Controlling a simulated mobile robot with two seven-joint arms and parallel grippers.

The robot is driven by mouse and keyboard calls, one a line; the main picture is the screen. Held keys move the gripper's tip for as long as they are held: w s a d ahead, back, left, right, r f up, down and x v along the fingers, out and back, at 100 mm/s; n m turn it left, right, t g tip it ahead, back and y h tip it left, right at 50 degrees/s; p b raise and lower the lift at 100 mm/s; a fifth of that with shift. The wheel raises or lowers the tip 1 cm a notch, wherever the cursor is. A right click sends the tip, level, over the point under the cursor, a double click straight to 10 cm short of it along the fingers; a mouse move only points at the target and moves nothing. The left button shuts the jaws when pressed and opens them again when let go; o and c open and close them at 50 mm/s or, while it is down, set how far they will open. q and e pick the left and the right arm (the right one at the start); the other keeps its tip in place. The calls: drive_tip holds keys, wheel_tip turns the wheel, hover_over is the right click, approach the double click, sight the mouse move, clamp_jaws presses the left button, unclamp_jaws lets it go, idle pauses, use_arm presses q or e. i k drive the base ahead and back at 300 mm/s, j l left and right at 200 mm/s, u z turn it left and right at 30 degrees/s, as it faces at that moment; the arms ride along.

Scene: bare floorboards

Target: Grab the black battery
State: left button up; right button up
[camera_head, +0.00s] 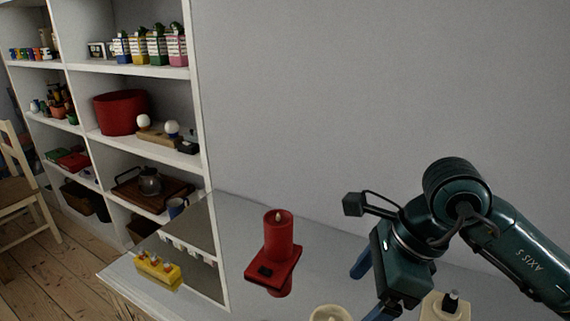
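I cannot clearly make out a black battery. A small black piece (265,271) sits on the red square base in front of the red candle (278,235); it is too small to identify. A small dark block (187,147) also sits on a middle shelf. My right gripper (367,290) hangs over the right part of the table, to the right of the candle. Its blue fingers stand apart with nothing seen between them, and the lower finger is cut by the frame edge. My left gripper is not in view.
A cream bowl (330,313) and a cream bottle (440,309) stand at the front. White shelves (201,100) hold a red bin, bottles and a tray.

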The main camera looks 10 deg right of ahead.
sight(454, 293)
drive_tip(key=k, duration=1.45)
